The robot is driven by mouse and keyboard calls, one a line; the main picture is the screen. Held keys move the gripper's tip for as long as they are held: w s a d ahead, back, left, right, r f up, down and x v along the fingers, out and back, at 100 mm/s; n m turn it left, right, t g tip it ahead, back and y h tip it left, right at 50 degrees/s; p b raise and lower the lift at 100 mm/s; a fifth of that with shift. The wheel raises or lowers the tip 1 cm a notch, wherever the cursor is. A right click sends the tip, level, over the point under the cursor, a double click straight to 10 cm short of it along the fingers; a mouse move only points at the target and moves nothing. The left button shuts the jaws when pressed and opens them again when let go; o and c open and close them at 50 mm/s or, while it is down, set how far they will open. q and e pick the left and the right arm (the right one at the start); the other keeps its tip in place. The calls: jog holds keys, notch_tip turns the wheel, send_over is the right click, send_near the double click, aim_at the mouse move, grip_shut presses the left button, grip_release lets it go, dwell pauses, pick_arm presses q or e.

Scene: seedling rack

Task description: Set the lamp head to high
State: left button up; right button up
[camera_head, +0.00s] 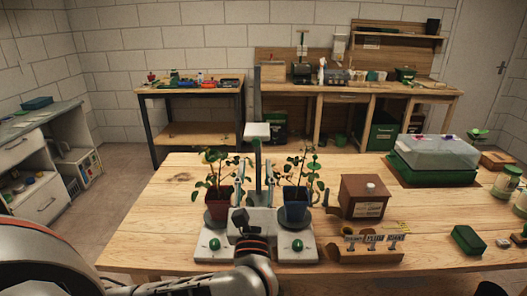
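A plant in a reddish pot (217,204) stands left of the post and one in a blue pot (295,205) stands right. My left gripper (240,218) is over the stand's middle, between the pots and well below the lamp head. My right gripper is not seen.
On the wooden table (160,215), a brown box (364,196) and a wooden block with labels (372,250) stand right of the stand. A clear-lidded green tray (433,160), a green case (468,240) and jars (506,182) are farther right. The table's left part is clear.

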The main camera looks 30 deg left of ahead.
aim_at(256, 143)
pick_arm(q)
jog(key=p+x, duration=0.1)
jog(key=x, duration=0.6)
jog(key=shift+w+a+r, duration=0.15)
jog(key=shift+w+a, duration=0.1)
grip_shut()
